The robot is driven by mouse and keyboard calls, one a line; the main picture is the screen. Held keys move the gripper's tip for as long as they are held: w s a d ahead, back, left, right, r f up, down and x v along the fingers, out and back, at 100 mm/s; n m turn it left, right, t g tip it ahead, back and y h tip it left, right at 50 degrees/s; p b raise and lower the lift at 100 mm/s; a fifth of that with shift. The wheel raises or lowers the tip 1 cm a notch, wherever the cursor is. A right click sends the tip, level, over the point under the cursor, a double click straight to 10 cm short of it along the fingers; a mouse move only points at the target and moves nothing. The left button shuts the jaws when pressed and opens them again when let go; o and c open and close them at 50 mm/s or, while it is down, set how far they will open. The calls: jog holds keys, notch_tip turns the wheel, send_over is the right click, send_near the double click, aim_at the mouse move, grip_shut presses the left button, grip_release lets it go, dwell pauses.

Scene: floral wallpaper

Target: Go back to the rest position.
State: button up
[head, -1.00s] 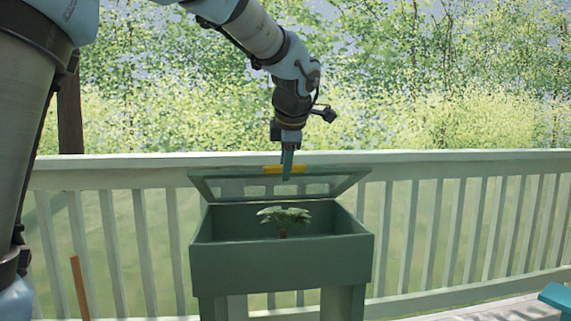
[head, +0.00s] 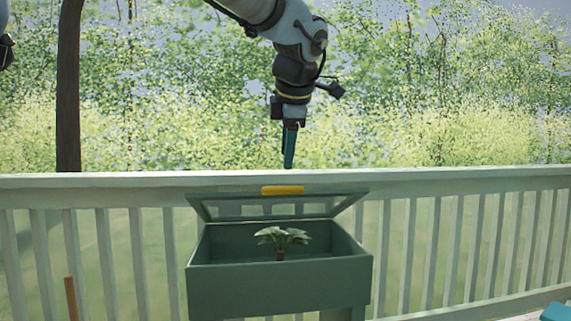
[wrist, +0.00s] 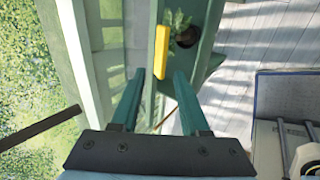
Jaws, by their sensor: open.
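My gripper (head: 289,165) is open and empty in the head view, pointing down in the air above the green planter box (head: 278,290). In the wrist view its two teal fingers (wrist: 158,78) are spread apart with nothing held between them. The box's framed clear lid (head: 352,198) stands raised and tilted at the back of the box. The lid has a yellow handle (head: 282,190) on its top edge, below and apart from the fingertips. The handle also shows in the wrist view (wrist: 162,48).
A small leafy plant (head: 283,236) stands inside the box. A pale green railing (head: 450,181) runs behind it. A dark post (head: 69,100) rises at the left. A teal object (head: 556,312) shows at the lower right. The air around my gripper is clear.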

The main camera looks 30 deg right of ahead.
jog(key=shift+s+r, duration=0.15)
jog(key=shift+r, duration=0.05)
dwell(0.4)
jog(key=w+a+f+m+g+y, duration=0.1)
jog(key=w+a+f+m, duration=0.3)
jog(key=a+f, duration=0.5)
jog(key=w+a+f+m+g+y, duration=0.1)
jog(key=w+a+f+m+g, duration=0.2)
jog(key=a+f, duration=0.5)
jog(key=s+a+f+m+g, duration=0.1)
jog(key=s+a+f+m, duration=0.3)
jog(key=a+f, duration=0.55)
jog(key=s+a+f+m, duration=0.4)
jog(key=a+f, duration=0.3)
jog(key=a, duration=0.5)
notch_tip(320, 180, up, 24)
jog(key=p, duration=2.4)
jog(key=shift+w, duration=0.15)
